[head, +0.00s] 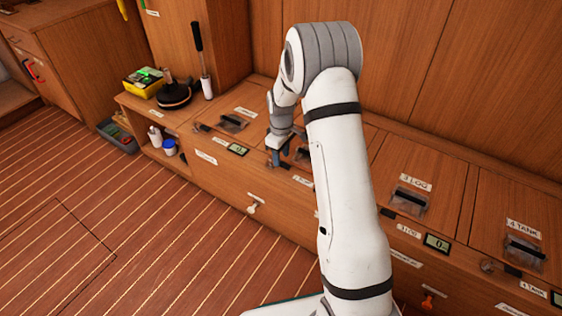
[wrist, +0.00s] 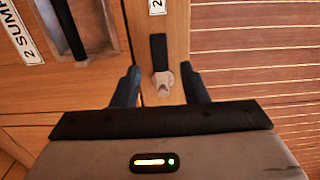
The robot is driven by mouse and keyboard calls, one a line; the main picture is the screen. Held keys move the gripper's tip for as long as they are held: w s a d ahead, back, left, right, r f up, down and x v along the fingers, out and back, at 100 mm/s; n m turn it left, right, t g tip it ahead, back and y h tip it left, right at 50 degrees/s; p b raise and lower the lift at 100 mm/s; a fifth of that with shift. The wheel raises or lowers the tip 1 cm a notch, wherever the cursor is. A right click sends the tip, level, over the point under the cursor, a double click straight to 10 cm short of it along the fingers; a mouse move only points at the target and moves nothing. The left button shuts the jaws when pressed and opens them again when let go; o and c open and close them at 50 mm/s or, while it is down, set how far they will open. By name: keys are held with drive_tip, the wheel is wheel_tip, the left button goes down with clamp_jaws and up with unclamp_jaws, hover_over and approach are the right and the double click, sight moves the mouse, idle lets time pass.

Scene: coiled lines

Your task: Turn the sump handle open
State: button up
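In the wrist view, a label reading 2 SUMP (wrist: 20,32) lies beside a recessed box with a dark bar (wrist: 70,28) at the upper left. To its right, a black strip (wrist: 158,48) ends in a small pale grey metal knob (wrist: 163,80). My gripper (wrist: 161,84) is open, one finger on each side of the knob, with visible gaps; contact cannot be told. In the head view my gripper (head: 279,158) is low over the front edge of the bench and largely covers this spot. I cannot tell which fitting is the sump handle.
Lids labelled 3 LOG (head: 416,183) and 4 TANK (head: 523,229) are to the right. A white handle (head: 253,207) and an orange handle (head: 429,301) stick out from the front panel. A yellow box (head: 143,82) stands at the left.

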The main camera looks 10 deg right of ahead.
wheel_tip(320, 180, down, 2)
drive_tip(key=shift+f, duration=0.1)
clamp_jaws()
idle(0.4)
